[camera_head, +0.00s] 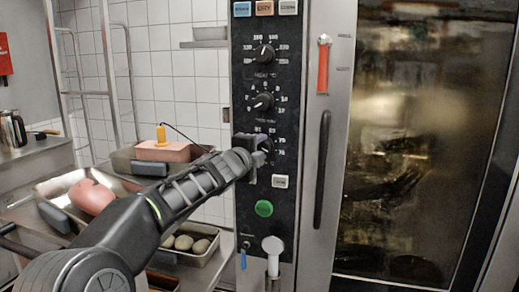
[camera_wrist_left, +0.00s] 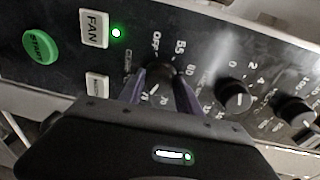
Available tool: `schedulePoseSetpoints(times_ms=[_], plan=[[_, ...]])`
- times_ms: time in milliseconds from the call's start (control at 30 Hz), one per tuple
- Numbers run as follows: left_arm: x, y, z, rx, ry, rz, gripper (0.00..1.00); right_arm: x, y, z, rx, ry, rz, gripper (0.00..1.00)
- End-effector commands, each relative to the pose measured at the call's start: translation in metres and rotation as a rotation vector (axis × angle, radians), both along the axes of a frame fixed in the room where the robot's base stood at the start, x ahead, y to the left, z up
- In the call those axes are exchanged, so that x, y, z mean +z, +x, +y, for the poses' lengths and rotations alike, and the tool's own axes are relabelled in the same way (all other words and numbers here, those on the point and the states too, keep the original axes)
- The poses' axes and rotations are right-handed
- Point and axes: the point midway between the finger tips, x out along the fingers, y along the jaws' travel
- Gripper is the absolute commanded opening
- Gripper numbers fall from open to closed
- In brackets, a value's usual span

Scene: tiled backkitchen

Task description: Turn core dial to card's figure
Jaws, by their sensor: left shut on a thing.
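The core dial (camera_wrist_left: 163,72) is a dark round knob low on the black control panel (camera_head: 241,88). Its printed scale shows OFF, 55 and 60 in the left wrist view. My left gripper (camera_wrist_left: 160,86) is shut on the knob, one finger on each side. In the head view the gripper (camera_head: 262,152) reaches the panel from the left and hides most of the knob. The exact figure the knob points to is hard to read. I cannot make out a card with a figure. My right gripper is not in view.
Two other dials, upper (camera_head: 264,53) and middle (camera_head: 262,102), sit above. A green START button (camera_head: 264,208) and a FAN button (camera_wrist_left: 94,28) with a lit green lamp are below. The oven door handle (camera_head: 322,170) stands right. A pink block (camera_head: 163,151) with a yellow probe lies left.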

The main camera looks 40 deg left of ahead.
Motion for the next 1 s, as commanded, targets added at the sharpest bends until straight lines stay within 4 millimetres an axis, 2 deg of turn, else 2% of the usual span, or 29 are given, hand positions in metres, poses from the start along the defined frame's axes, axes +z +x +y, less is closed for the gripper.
schedulePoseSetpoints(times_ms=[400,433,667,1000], plan=[[0.0008,0.0004,-0.0005,-0.001,0.011,0.003,0.0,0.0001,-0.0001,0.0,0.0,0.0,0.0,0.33],[0.0008,0.0004,-0.0004,-0.001,0.011,0.003,0.41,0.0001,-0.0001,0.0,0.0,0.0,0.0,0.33],[0.0001,0.0002,-0.0002,0.0,0.009,0.004,0.6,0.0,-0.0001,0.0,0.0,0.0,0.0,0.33],[-0.0002,-0.0029,-0.0005,0.0,0.008,0.003,0.61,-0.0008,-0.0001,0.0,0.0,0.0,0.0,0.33]])
